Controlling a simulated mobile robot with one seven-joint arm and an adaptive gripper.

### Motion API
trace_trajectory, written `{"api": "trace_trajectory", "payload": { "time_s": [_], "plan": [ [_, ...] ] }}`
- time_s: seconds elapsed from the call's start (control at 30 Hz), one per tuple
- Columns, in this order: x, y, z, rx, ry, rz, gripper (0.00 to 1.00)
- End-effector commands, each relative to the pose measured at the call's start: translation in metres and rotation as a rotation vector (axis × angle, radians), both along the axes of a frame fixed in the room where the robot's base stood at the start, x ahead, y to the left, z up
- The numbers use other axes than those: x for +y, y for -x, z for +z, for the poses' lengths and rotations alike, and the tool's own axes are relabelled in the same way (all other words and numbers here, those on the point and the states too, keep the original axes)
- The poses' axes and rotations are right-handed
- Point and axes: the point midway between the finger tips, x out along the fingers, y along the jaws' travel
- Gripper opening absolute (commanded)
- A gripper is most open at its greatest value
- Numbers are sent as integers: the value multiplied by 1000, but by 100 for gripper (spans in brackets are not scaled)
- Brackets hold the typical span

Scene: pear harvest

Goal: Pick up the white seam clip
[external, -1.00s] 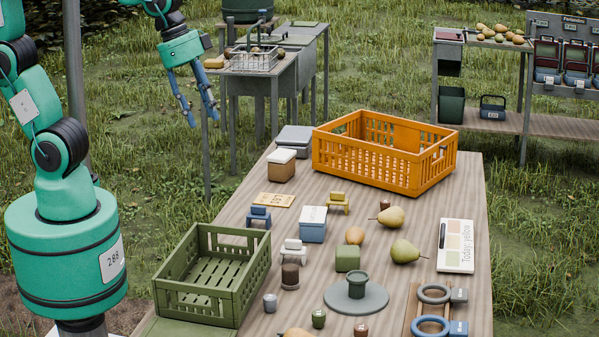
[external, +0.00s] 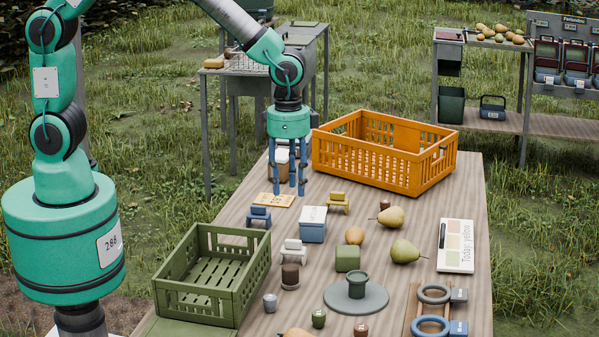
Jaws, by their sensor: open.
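The white seam clip (external: 293,250) sits on the wooden table, to the right of the green crate, and is the same shape as a blue clip (external: 258,217) and a yellow clip (external: 338,203) farther back. My gripper (external: 288,191) is open and points straight down over the back left of the table. Its fingers are above and behind the blue clip and a wooden card (external: 274,200). The white clip is behind a small brown pot and is fully clear of my fingers. Nothing shows between the fingers except a white-lidded box behind them.
An orange crate (external: 425,160) stands to the right of my gripper. A green crate (external: 240,296) stands at the front left. A white-lidded blue box (external: 312,226), green block (external: 347,257), pears (external: 405,251) and a brown pot (external: 290,276) stand close around the white clip.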

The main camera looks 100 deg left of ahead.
Motion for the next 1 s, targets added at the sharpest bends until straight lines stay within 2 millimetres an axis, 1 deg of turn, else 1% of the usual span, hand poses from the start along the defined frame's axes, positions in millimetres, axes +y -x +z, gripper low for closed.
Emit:
{"api": "trace_trajectory", "payload": {
  "time_s": [0.03, 0.13, 0.53, 0.67, 0.77, 1.0],
  "plan": [
    [2, -2, -6, 7, 1, 1, 42],
    [4, -4, -14, 15, 3, 2, 42],
    [4, -5, -16, 16, 3, 1, 42],
    [4, -5, -22, 17, 3, 1, 42],
    [4, -4, -31, 18, 3, 1, 42],
    [4, -4, -67, 18, 3, 1, 42]
  ]
}}
